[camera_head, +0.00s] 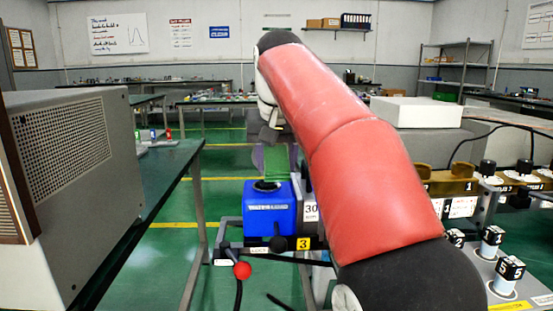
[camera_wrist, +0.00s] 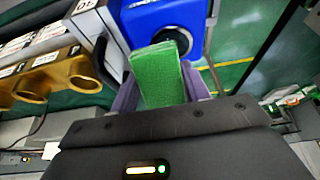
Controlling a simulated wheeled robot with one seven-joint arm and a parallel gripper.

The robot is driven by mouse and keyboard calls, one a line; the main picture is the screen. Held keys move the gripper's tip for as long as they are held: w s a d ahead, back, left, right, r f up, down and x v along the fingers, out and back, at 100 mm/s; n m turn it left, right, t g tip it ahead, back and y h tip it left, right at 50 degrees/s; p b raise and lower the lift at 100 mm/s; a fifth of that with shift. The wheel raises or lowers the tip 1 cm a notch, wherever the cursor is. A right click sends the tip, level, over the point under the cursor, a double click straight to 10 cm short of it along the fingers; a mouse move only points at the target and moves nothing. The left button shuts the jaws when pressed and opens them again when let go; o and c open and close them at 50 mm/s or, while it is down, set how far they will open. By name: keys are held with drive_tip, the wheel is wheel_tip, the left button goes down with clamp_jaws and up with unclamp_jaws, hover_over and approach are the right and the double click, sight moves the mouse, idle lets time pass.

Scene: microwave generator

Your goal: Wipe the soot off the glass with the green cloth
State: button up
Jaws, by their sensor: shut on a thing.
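The green cloth (camera_wrist: 158,75) is a folded pad between the purple fingers of my gripper (camera_wrist: 163,88), which is shut on it. In the head view my gripper (camera_head: 272,162) and the cloth (camera_head: 279,160) are small, just above a blue box (camera_head: 268,215). The box has a dark round opening on top, also visible beside the cloth in the wrist view (camera_wrist: 172,40). Whether the cloth touches the box, I cannot tell. I cannot make out a sooty glass in either view; my red-sleeved arm covers much of the middle.
A grey cabinet with a perforated panel (camera_head: 70,145) stands on a dark bench at the left. A red ball knob (camera_head: 242,270) is in front of the blue box. Brass fittings (camera_head: 450,187) and numbered knobs (camera_head: 508,270) stand at the right. Green floor shows between.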

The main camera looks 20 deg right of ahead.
drive_tip(key=shift+f+b, duration=0.55)
drive_tip(key=shift+f, duration=0.15)
drive_tip(key=shift+w+a+r+p, duration=0.1)
drive_tip(key=shift+a+p, duration=0.15)
drive_tip(key=shift+a, duration=0.4)
drive_tip(key=shift+w+a+f+p, duration=0.15)
drive_tip(key=shift+a+p, duration=0.15)
drive_tip(key=shift+a, duration=0.3)
drive_tip(key=shift+w+a+r+p, duration=0.15)
drive_tip(key=shift+a+p, duration=0.1)
drive_tip(key=shift+a, duration=0.4)
drive_tip(key=shift+a+f, duration=0.1)
drive_tip(key=shift+f, duration=0.1)
drive_tip(key=shift+s+d, duration=0.25)
drive_tip(key=shift+d, duration=0.8)
drive_tip(key=shift+s+d, duration=0.2)
drive_tip(key=shift+d, duration=0.8)
wheel_tip(320, 180, up, 3)
drive_tip(key=shift+r+p, duration=0.2)
drive_tip(key=shift+p, duration=0.6)
drive_tip(key=shift+r, duration=1.4)
